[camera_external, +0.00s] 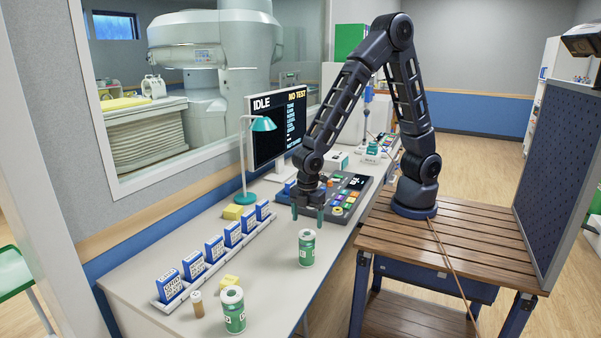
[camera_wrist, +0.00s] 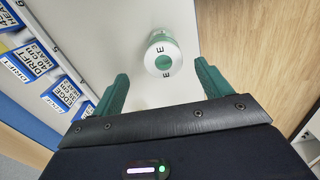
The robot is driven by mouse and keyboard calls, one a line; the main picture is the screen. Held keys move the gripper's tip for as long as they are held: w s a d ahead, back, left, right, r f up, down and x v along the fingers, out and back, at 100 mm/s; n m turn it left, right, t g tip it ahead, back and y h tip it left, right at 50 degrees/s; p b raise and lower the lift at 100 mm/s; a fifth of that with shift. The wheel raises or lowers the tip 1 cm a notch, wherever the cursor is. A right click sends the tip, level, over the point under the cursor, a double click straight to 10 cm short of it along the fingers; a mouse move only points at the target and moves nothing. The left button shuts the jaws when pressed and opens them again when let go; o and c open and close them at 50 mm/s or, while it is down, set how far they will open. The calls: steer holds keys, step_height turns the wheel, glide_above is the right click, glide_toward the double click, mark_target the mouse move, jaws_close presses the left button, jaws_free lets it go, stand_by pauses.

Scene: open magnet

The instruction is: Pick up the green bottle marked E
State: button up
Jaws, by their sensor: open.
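A green and white bottle (camera_wrist: 163,56) with the letter E on its round top shows in the wrist view, ahead of and between my fingertips. In the external view, the green and white bottle (camera_external: 306,249) just below and in front of my gripper appears to be the same one; its label is too small to read there. It stands upright on the counter. My gripper (camera_external: 307,213) is open and empty, pointing down above the counter, with its green fingers apart. A second green and white bottle (camera_external: 233,310) stands nearer the camera; its letter cannot be read.
Blue and white cards (camera_external: 214,249) stand in a row on the left of the counter (camera_external: 262,268). A small cork-coloured cylinder (camera_external: 197,304), yellow blocks (camera_external: 229,281), a teal lamp (camera_external: 246,160) and a button panel (camera_external: 345,190) are also there. The counter's right edge is close to the bottle.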

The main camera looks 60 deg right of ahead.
mark_target(307, 232)
step_height(307, 232, down, 4)
steer(key=shift+f, duration=0.15)
steer(key=shift+s+a+f, duration=0.1)
steer(key=shift+a+f, duration=0.1)
steer(key=shift+f, duration=1.15)
steer(key=shift+s+a+f, duration=0.1)
steer(key=shift+a+f, duration=0.05)
steer(key=shift+f, duration=1.2)
steer(key=shift+c, duration=0.5)
steer(key=c, duration=1.2)
steer(key=shift+r, duration=0.1)
